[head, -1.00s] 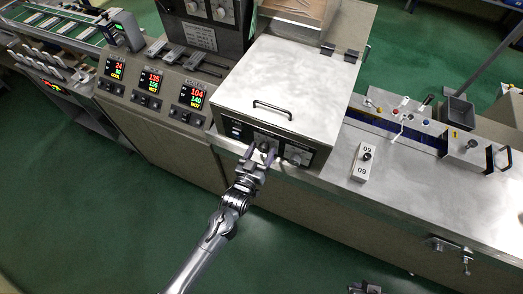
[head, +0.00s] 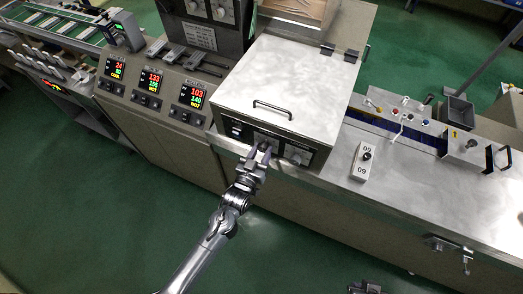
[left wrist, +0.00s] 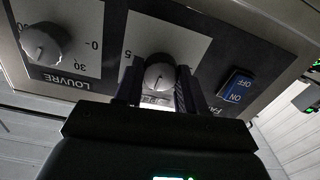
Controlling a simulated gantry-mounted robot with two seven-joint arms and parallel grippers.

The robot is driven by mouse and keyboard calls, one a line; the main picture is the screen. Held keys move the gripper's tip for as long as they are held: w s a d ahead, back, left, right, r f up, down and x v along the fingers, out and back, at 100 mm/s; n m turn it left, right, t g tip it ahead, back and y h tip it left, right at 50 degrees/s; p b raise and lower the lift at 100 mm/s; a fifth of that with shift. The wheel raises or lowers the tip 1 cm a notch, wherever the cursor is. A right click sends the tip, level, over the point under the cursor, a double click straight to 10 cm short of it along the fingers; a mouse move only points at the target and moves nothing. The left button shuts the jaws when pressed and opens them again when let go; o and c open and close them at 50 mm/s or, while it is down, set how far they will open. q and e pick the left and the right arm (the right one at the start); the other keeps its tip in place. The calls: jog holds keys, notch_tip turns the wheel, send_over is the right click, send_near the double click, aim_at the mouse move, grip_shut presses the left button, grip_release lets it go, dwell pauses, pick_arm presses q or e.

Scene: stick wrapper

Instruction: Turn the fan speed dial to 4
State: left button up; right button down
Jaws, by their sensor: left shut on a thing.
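The fan dial (left wrist: 160,73) is a round grey knob on a white scale plate, seen upside down in the left wrist view. My left gripper (head: 262,152) is at the front panel of the steel-lidded box, its two fingers shut on the sides of this dial. In the head view the gripper mostly covers the dial. A 5 shows beside the knob; the fingers hide much of the scale, and I cannot tell which number the dial points to. My right gripper (head: 366,287) shows only partly at the bottom edge, and its jaws are unclear.
The louvre dial (left wrist: 45,42) sits beside the fan dial. A blue ON/OFF rocker switch (left wrist: 236,85) is on its other side. The lid (head: 290,80) with a black handle is closed above. A block marked 09 (head: 362,162) stands on the bench to the right.

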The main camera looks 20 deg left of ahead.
pick_arm(q)
jog(key=m+p, duration=0.1)
jog(key=m, duration=0.3)
jog(key=shift+r, duration=0.1)
jog(key=m+p, duration=0.1)
jog(key=m, duration=0.2)
jog(key=shift+m+p, duration=0.3)
jog(key=shift+m, duration=0.4)
jog(key=o, duration=1.1)
jog(key=shift+c, duration=0.2)
jog(key=shift+s, duration=0.1)
